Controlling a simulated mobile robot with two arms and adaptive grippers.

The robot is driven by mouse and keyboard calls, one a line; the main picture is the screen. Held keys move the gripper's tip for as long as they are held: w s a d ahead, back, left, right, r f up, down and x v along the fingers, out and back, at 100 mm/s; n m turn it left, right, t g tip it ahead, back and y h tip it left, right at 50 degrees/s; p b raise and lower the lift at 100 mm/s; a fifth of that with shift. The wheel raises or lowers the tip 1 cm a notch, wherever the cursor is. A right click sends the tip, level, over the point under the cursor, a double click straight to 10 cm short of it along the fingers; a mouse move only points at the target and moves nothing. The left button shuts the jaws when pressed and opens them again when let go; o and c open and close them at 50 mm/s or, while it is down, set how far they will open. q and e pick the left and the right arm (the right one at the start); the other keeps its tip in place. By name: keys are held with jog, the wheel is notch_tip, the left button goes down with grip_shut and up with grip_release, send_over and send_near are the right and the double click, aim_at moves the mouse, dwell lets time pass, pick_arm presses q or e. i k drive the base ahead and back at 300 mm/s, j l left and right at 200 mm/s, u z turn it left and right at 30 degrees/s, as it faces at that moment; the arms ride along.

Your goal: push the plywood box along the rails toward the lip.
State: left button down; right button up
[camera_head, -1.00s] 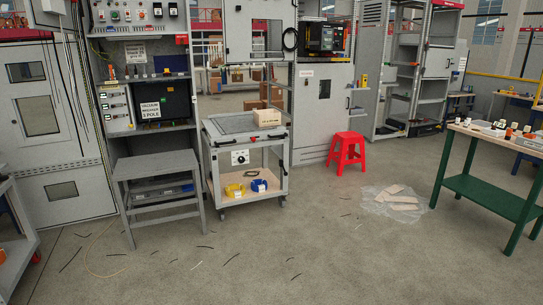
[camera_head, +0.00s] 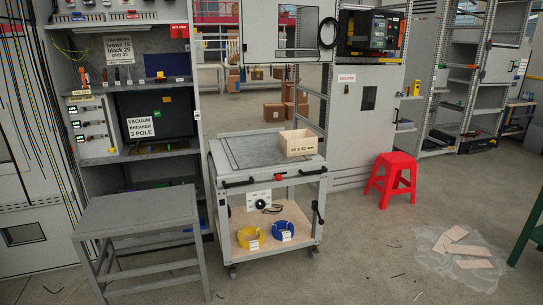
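The small plywood box (camera_head: 298,143) sits on the right part of the top of a grey wheeled cart (camera_head: 240,166), with a printed label on its near face. The box looks open at the top and upright. The cart top has a dark inset outline, raised edges and a dark handle along the near side with a red part. Which edge is the lip, and the exact rails, I cannot tell from here. Neither of my grippers shows in the head view.
A grey table (camera_head: 138,210) stands left of the cart. A red stool (camera_head: 391,180) stands to the right, and plastic sheeting with boards (camera_head: 462,249) lies on the floor. A breaker cabinet (camera_head: 154,120) is behind. Yellow and blue coils sit on the cart's lower shelf. Floor in front is open.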

aim_at(300, 143)
jog(key=i+z, duration=0.1)
jog(key=i, duration=0.8)
jog(key=i+j+z, duration=0.1)
jog(key=i, duration=0.85)
jog(key=j, duration=0.1)
